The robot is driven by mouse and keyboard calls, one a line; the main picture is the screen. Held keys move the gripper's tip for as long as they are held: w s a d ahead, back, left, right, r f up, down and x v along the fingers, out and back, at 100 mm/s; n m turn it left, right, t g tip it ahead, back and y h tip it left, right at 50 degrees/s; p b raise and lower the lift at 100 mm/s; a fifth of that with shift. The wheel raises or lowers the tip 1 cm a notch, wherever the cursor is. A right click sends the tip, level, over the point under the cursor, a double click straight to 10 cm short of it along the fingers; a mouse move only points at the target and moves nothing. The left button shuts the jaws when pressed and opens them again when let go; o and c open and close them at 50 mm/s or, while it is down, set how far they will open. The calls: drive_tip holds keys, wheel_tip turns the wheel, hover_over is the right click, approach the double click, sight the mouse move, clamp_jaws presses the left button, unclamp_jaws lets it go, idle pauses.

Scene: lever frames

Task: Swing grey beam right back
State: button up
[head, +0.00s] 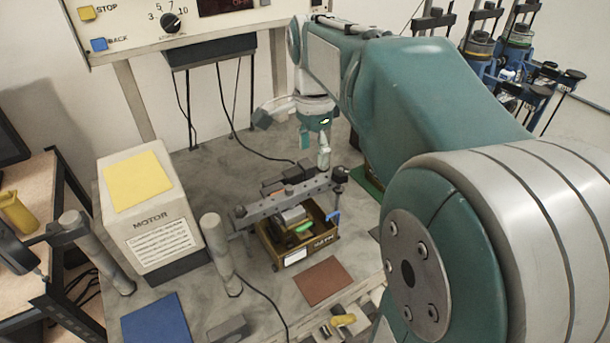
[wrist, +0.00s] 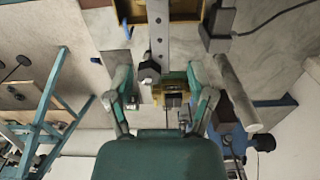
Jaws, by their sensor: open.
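The grey beam (head: 285,202) is a long flat bar with holes, lying slantwise above an open brown box in the head view. A dark knob (head: 341,175) stands at its right end. In the wrist view the beam (wrist: 158,35) runs down from the top edge, with the black knob (wrist: 149,72) near its lower end. My gripper (head: 314,149) is behind and above the beam's right end. In the wrist view my gripper (wrist: 160,82) is open, with its fingers apart and the knob between them in the picture. I cannot tell whether either finger touches it.
The brown box (head: 293,257) under the beam holds several small items, one green. A motor housing (head: 150,215) and a grey post (head: 220,255) stand left of it. A control panel (head: 185,25) hangs behind. Flat brown (head: 323,281) and blue (head: 157,320) mats lie in front.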

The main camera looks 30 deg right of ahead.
sight(312, 183)
wheel_tip(312, 183, down, 9)
drive_tip(key=shift+r, duration=0.2)
clamp_jaws()
